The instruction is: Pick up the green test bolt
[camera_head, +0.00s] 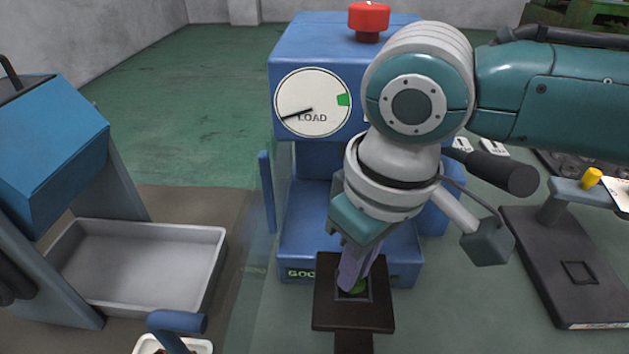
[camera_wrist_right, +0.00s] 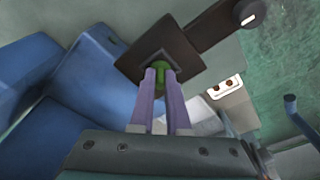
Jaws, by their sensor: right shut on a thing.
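The green test bolt (camera_head: 357,287) sits at the square recess of a dark brown plate (camera_head: 330,318) in front of the blue load machine. It also shows in the right wrist view (camera_wrist_right: 159,66). My right gripper (camera_head: 352,284) reaches down from above, and its two purple fingers are shut on the bolt. In the right wrist view the fingertips (camera_wrist_right: 160,72) lie on both sides of the bolt. The lower part of the bolt is hidden, so I cannot tell whether it touches the plate. My left gripper is not in view.
The blue machine (camera_head: 300,225) with a LOAD dial (camera_head: 313,102) and red button (camera_head: 368,20) stands right behind. A grey tray (camera_head: 205,262) is at left. A dark stand (camera_head: 570,290) with a yellow knob (camera_head: 591,177) is at right. A blue handle (camera_head: 177,322) rises at the front.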

